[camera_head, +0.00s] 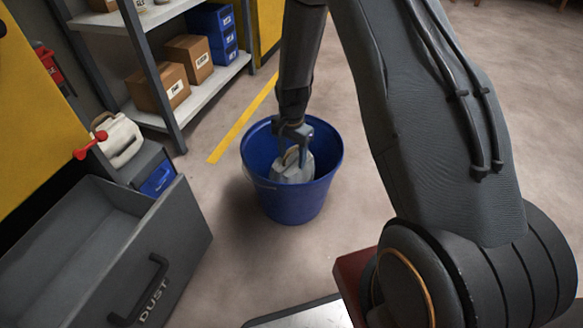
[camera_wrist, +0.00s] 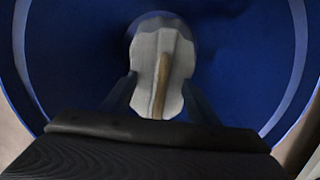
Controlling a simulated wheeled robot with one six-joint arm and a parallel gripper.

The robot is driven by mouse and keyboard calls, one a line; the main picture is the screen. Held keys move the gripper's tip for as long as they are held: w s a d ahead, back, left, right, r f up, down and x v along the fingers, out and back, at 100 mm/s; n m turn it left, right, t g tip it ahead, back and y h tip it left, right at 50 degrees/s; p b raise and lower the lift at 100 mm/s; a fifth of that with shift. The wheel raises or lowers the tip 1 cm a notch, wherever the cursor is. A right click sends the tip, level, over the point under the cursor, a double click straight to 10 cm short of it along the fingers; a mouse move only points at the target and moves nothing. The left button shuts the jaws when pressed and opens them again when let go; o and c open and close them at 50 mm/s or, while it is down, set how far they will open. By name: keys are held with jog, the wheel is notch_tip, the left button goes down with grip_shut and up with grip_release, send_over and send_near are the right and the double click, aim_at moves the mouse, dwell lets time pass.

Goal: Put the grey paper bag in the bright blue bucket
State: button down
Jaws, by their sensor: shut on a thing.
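The bright blue bucket (camera_head: 294,203) stands upright on the floor in the middle of the head view. Its inner wall surrounds the wrist view (camera_wrist: 60,60). My gripper (camera_head: 295,145) points down into the bucket's mouth and is shut on the grey paper bag (camera_head: 292,170). In the wrist view the bag (camera_wrist: 145,70) sits between my two fingers (camera_wrist: 158,95), with a brown strip down its middle. The bag is inside the bucket's rim. I cannot tell whether it touches the bottom.
An open grey drawer (camera_head: 185,235) marked DUST is at the lower left. A white jug (camera_head: 118,140) and a small blue bin (camera_head: 158,180) are beside it. Shelves (camera_head: 215,80) with cardboard boxes (camera_head: 158,88) stand behind. The floor right of the bucket is clear.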

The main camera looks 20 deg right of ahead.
jog(key=shift+f+b, duration=0.9)
jog(key=shift+f, duration=1.35)
jog(key=c, duration=0.7)
grip_release()
